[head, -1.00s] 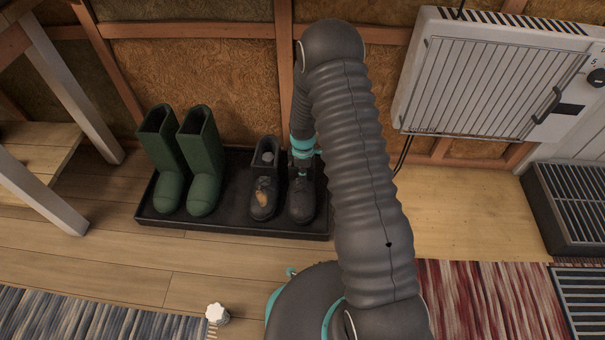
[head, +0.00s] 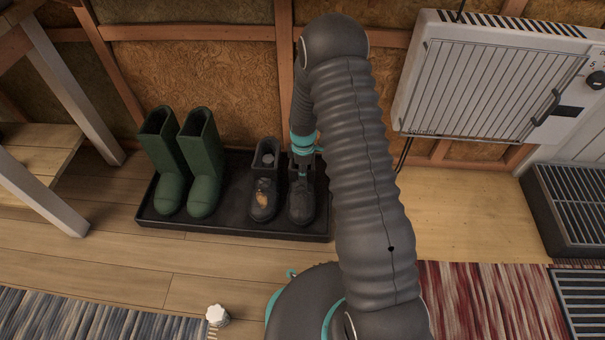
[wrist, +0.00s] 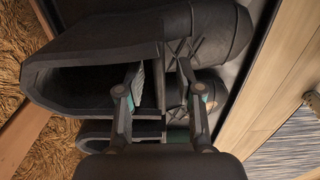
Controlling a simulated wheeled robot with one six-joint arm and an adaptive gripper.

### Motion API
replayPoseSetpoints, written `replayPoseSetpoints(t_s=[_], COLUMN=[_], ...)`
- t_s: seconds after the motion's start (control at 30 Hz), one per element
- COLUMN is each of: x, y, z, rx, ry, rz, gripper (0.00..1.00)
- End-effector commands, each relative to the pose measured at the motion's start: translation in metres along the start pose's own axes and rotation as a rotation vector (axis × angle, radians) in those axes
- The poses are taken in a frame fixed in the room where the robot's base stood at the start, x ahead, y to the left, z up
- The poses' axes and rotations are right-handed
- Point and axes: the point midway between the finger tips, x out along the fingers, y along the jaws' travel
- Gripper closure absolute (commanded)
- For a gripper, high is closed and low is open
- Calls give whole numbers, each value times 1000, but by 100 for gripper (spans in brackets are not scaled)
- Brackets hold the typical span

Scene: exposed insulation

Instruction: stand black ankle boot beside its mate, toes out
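Two black ankle boots stand upright, side by side, on a black tray (head: 230,227), toes pointing away from the wall. The left boot (head: 263,203) has a tan patch on its front. The right boot (head: 302,204) is under my gripper (head: 303,168). In the wrist view this boot (wrist: 110,38) fills the upper part, its shaft opening facing the camera. My gripper (wrist: 160,88) has its fingers apart, one inside the opening and one outside the front of the shaft, with the shaft wall between them. The other black boot shows partly below, behind the fingers.
Tall green boots (head: 186,165) stand on the tray's left part. The insulated wall (head: 195,85) is close behind. A white heater (head: 490,80) hangs at right. A white knobbed object (head: 217,314) lies on the floor in front; bare floorboards (head: 130,265) lie before the tray.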

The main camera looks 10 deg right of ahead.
Motion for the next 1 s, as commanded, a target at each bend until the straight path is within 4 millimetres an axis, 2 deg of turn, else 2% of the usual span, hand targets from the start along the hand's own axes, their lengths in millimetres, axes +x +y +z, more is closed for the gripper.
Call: replayPoseSetpoints(t_s=[0.03, 0.3, 0.43, 0.63, 0.73, 0.87, 1.0], x=[-14, -66, -83, -99, -117, -162, -219], y=[1, 1, 1, 0, -1, -8, -24], z=[0, 0, 0, 0, 0, 3, 8], rx=[0, 0, 0, 5, 33, 120, 245], ry=[1, 1, 1, 1, 6, 20, 45], rz=[4, 4, 2, 3, 18, 52, 95], gripper=[64, 64, 64, 64, 64, 64, 64])
